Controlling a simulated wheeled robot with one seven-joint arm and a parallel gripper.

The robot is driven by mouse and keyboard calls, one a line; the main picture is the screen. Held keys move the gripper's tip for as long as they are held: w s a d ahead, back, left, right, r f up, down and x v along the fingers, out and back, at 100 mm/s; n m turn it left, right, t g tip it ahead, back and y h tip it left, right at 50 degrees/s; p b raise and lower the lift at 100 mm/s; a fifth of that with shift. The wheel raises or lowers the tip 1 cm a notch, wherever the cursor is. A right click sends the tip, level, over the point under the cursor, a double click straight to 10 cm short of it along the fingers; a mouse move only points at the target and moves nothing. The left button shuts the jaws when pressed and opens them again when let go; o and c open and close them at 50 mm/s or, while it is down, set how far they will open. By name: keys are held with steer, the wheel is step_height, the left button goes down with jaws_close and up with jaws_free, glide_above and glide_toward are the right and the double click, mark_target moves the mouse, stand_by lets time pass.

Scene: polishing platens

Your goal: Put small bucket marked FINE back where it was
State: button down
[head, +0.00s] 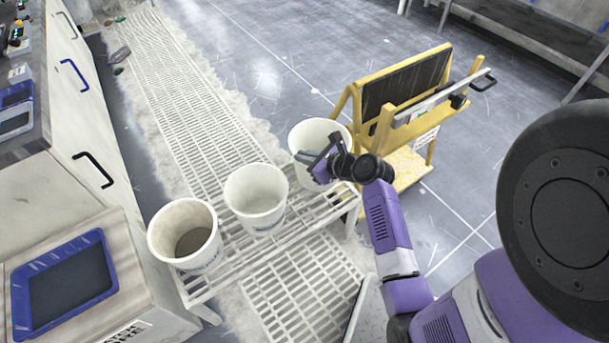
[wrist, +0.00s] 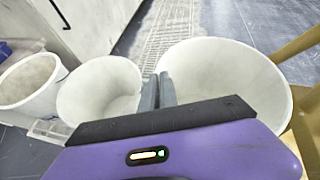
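Three white buckets are in a row at a pale slatted bench (head: 290,222). The left bucket (head: 186,236) holds something grey, and the middle bucket (head: 257,199) looks empty. My gripper (head: 308,160) is at the left rim of the right bucket (head: 318,133). In the wrist view its two grey fingers (wrist: 158,92) are close together, with the rim of the right bucket (wrist: 225,75) between them. The middle bucket (wrist: 100,88) is just left of the fingers. Marks on the buckets are too small to read, so I cannot tell which says FINE. The right bucket's base is partly hidden.
A yellow stand (head: 405,100) with a dark panel is close behind the right bucket. A cabinet (head: 95,140) with handles runs along the left, with a blue-framed tray (head: 65,283) on the counter nearer me. Open floor (head: 270,60) lies beyond.

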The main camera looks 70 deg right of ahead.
step_height(320, 180, down, 6)
steer(key=b, duration=0.2)
steer(key=shift+f, duration=0.15)
steer(key=c, duration=1.6)
jaws_free()
steer(key=shift+f, duration=0.15)
